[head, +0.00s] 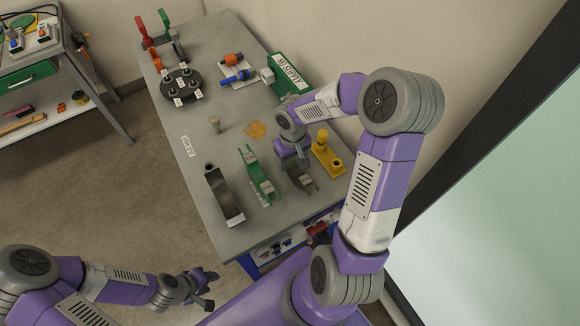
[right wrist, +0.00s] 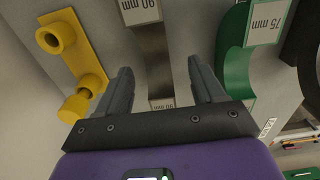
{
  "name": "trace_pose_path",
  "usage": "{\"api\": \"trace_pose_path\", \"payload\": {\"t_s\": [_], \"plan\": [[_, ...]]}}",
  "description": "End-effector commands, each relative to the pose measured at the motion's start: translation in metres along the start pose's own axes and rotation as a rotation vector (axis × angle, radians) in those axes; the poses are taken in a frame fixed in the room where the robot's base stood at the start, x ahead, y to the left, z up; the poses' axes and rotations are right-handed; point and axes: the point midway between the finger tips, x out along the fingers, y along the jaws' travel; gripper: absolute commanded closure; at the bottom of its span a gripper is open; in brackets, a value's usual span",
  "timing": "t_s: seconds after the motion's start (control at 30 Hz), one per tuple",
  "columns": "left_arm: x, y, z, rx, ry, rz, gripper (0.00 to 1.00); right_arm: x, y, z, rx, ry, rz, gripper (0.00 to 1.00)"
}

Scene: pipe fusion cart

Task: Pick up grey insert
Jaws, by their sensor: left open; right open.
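A grey curved insert (head: 302,178) lies on the cart top near its front right, partly hidden by my right gripper. In the right wrist view the grey insert (right wrist: 153,50) bears a label reading 90 mm and runs between the fingers. My right gripper (right wrist: 160,72) is open, with one finger on each side of the insert; I cannot tell whether they touch it. It also shows in the head view (head: 299,162), above the insert. My left gripper (head: 203,287) is open and empty, low in front of the cart.
A green insert (head: 260,178), labelled 75 mm, lies left of the grey one, with a larger dark curved piece (head: 224,196) beyond it. A yellow fitting (head: 326,155) stands close on the right. A green box (head: 288,75) and black round stand (head: 181,86) are farther back.

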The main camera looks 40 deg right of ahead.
Motion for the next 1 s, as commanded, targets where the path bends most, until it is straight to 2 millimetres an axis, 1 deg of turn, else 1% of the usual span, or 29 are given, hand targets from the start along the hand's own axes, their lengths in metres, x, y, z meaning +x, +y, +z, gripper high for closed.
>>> {"api": "trace_pose_path", "payload": {"t_s": [0.4, 0.5, 0.73, 1.0], "plan": [[0.01, -0.004, -0.001, 0.0, 0.0, 0.0, 0.57, 0.057, 0.005, 0.003, 0.001, -0.003, -0.002, 0.32], [0.011, -0.004, -0.001, 0.0, 0.0, 0.0, 0.57, 0.062, 0.005, 0.002, 0.001, -0.001, -0.003, 0.32], [0.011, -0.004, -0.001, 0.0, 0.0, 0.0, 0.57, 0.062, 0.005, 0.002, 0.001, 0.001, -0.002, 0.32], [0.011, -0.004, -0.001, 0.0, 0.0, 0.0, 0.57, 0.062, 0.005, 0.002, 0.001, 0.0, -0.002, 0.73]]}}
